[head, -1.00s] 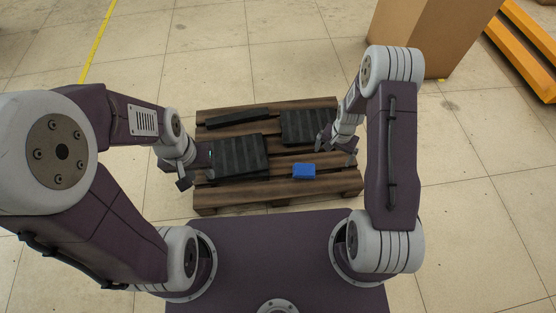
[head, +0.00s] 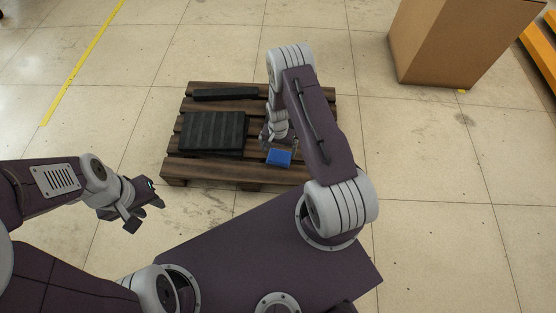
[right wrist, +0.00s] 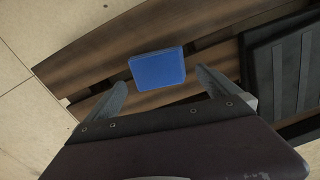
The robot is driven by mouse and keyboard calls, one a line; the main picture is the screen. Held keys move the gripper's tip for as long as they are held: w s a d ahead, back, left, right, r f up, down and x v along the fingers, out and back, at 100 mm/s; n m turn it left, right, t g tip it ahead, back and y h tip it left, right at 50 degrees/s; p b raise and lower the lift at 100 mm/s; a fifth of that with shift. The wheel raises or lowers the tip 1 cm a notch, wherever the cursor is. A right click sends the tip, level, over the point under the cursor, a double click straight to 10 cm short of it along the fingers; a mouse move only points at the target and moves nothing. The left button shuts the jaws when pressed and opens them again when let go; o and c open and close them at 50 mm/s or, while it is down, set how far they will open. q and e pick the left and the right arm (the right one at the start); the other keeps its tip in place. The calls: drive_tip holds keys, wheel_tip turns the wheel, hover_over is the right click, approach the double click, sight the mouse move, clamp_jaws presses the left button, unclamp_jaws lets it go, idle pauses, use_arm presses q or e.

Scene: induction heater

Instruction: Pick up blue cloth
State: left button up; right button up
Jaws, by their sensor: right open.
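The blue cloth (head: 279,158) is a small folded block lying on the front right part of the wooden pallet (head: 185,172). My right gripper (head: 279,146) is open and empty, right behind and above the cloth. In the right wrist view the cloth (right wrist: 157,68) lies just ahead of the gap between the two spread fingers (right wrist: 160,88), apart from both as far as I can see. My left gripper (head: 142,213) is open and empty, away from the pallet, to its front left.
A black ribbed panel (head: 213,132) lies on the pallet's left part, and a black bar (head: 225,95) lies at its back. In the right wrist view a black panel (right wrist: 290,75) lies to the right. A cardboard box (head: 440,45) stands at the back right.

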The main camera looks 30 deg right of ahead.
sight(279, 155)
drive_tip(key=shift+f, duration=0.15)
wheel_tip(279, 155, down, 5)
drive_tip(key=b, duration=0.4)
drive_tip(key=shift+s+f, duration=0.1)
drive_tip(key=shift+f, duration=0.1)
drive_tip(key=shift+r, duration=0.2)
drive_tip(key=c, duration=1.1)
drive_tip(key=shift+r, duration=0.35)
wheel_tip(279, 155, up, 5)
drive_tip(key=p, duration=0.4)
drive_tip(key=shift+f, duration=0.15)
drive_tip(key=shift+s+a+r+p, duration=0.6)
drive_tip(key=shift+a+r+p, duration=0.4)
drive_tip(key=shift+a, duration=0.85)
drive_tip(key=shift+s+a+r+p, duration=0.6)
drive_tip(key=shift+a+r+p, duration=0.35)
drive_tip(key=shift+a, duration=0.85)
drive_tip(key=shift+s+a+r+p, duration=0.6)
drive_tip(key=shift+a+r+p, duration=0.4)
drive_tip(key=shift+a, duration=0.85)
